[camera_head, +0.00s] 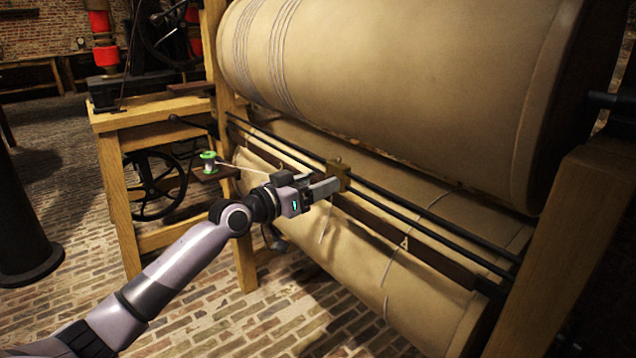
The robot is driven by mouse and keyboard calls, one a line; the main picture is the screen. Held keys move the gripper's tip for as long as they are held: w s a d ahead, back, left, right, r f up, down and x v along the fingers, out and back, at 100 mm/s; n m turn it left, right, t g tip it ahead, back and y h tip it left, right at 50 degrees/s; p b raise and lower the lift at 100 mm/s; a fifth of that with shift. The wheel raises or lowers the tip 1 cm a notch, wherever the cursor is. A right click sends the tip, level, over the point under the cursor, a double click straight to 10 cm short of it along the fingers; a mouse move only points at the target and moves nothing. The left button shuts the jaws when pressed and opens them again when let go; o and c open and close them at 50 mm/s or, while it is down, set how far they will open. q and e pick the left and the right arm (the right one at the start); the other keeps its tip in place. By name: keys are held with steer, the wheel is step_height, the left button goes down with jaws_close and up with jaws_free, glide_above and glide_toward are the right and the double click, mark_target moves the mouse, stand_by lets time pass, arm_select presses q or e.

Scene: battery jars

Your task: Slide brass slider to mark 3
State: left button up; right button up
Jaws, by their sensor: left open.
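The brass slider (338,174) is a small block on two dark horizontal rods (430,213) in front of the big rollers. My left gripper (328,188) is open, with its fingers pointing right at the slider. The fingertips reach the slider's near side; I cannot tell whether they touch it. A dark wooden rail (400,236) runs below the rods, with a small pale pointer-like mark (404,243) on it. I can read no numbers on the rail. My right gripper is not in view.
A large tan upper roller (400,80) and a lower roller (380,270) fill the right side, in a wooden frame (565,240). A green spool (209,162) with a thread stands left of the gripper. A wooden bench (125,118) is behind. Brick floor is open at lower left.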

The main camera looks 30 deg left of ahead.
arm_select(q)
steer(key=v, duration=0.6)
steer(key=shift+s, duration=0.3)
steer(key=shift+a, duration=0.15)
